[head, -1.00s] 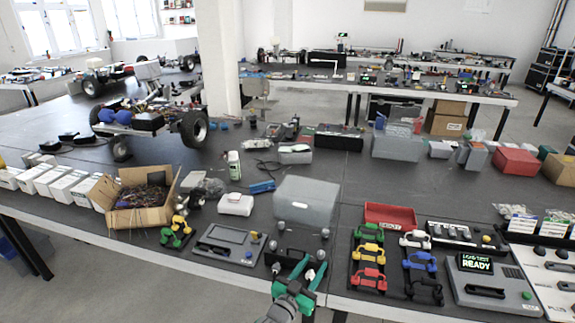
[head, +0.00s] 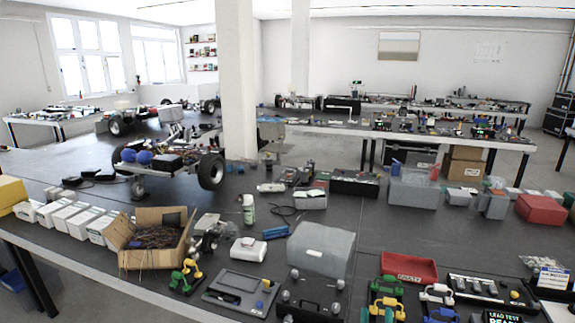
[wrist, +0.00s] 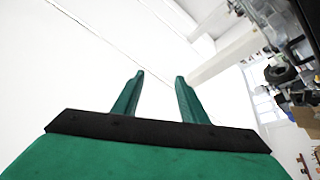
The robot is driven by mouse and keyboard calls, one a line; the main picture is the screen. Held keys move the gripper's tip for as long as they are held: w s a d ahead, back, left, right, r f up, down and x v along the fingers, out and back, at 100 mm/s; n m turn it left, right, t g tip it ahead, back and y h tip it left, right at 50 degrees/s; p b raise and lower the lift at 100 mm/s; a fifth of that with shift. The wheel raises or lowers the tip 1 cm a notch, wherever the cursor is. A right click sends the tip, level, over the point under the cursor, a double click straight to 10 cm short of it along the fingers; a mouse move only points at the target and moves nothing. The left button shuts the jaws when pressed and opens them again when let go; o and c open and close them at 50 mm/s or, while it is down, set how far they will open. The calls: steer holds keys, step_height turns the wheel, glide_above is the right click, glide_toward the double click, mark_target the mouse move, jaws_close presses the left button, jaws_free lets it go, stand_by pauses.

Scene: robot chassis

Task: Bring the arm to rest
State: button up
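My gripper (wrist: 158,80) shows in the wrist view as two green fingers on a black bar and green body. The fingers stand apart with nothing between them, so it is open and empty. Beyond the fingertips is bright white wall or ceiling, with no object close to them. My gripper is not clearly seen in the head view.
The dark workbench in the head view carries a grey lidded box (head: 320,250), a cardboard box (head: 150,258), a grey device (head: 240,292), a red tray (head: 408,266) and coloured clamp-like parts. A wheeled chassis (head: 170,160) stands behind. A white pillar (head: 238,85) rises behind the bench.

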steer(key=s+a+f+g+y, duration=0.2)
steer(key=s+a+f, duration=0.3)
steer(key=s, duration=0.5)
steer(key=s+a+f+g+y, duration=0.2)
steer(key=s+a+f, duration=0.35)
steer(key=s, duration=0.45)
steer(key=s+a+f+g+y, duration=0.15)
steer(key=s+a+f, duration=0.35)
steer(key=s, duration=0.5)
steer(key=s+a+m+g, duration=0.1)
steer(key=s+a+m, duration=0.2)
steer(key=s+a, duration=0.3)
steer(key=s, duration=0.3)
steer(key=shift+s, duration=0.25)
steer(key=shift+g, duration=0.25)
steer(key=shift+c, duration=1)
steer(key=shift+w, duration=0.1)
